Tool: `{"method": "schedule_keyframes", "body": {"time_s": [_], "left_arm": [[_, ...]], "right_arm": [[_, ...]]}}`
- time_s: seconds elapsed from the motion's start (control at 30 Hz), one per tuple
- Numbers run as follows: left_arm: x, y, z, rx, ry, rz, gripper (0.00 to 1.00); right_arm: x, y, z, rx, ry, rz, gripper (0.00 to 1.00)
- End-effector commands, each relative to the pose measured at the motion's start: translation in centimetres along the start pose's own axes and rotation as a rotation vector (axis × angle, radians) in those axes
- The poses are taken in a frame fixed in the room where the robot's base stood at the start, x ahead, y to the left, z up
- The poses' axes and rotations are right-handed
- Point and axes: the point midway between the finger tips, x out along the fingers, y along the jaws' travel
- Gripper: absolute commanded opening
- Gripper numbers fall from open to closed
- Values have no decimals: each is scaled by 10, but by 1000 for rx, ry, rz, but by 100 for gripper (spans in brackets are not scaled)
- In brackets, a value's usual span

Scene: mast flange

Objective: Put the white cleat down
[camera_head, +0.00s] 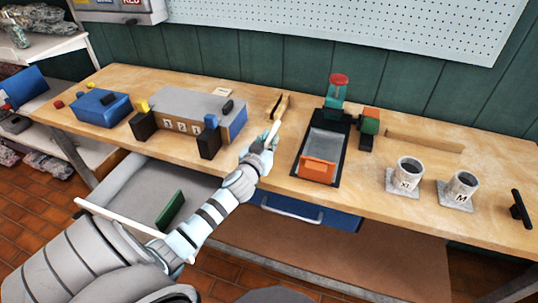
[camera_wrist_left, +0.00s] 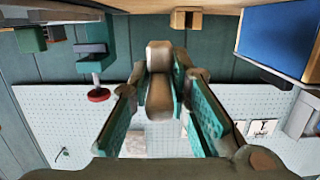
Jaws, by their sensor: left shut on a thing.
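My left gripper (camera_head: 264,143) is shut on the white cleat (camera_head: 273,130), a pale, narrow piece that sticks up from the fingertips. The gripper is over the front part of the workbench, left of the black tray. In the left wrist view, the cleat (camera_wrist_left: 159,80) sits between the teal finger pads of the left gripper (camera_wrist_left: 162,95), its pale brownish face toward the camera. Whether it touches the bench cannot be told. My right gripper is in neither view.
A grey-topped blue box (camera_head: 195,110) stands left of the gripper, and a wooden holder (camera_head: 279,105) behind it. A black tray with an orange bin (camera_head: 318,169) is to the right. Two cups (camera_head: 408,172) stand farther right. A drawer (camera_head: 135,190) hangs open below.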

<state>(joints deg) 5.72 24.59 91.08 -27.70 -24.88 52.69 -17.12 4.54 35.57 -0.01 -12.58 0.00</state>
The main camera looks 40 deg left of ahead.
Motion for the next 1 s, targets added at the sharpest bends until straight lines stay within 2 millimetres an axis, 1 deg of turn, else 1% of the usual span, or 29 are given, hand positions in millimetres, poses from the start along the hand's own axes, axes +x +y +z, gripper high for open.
{"method": "schedule_keyframes", "body": {"time_s": [0.03,0.1,0.2,0.43,0.7,0.73,0.83,1.0], "left_arm": [[2,0,11,1,-1,0,0],[4,0,26,1,-2,0,0],[6,0,40,1,-2,1,0],[6,0,37,1,0,1,0],[7,0,45,1,0,1,0],[7,0,44,1,-1,1,22],[7,0,43,1,-1,1,38],[7,0,43,1,-1,1,38]], "right_arm": [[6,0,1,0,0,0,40],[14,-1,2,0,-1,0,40],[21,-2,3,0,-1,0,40],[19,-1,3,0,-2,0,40],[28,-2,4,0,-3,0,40],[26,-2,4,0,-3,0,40],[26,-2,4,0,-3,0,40],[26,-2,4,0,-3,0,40]]}}
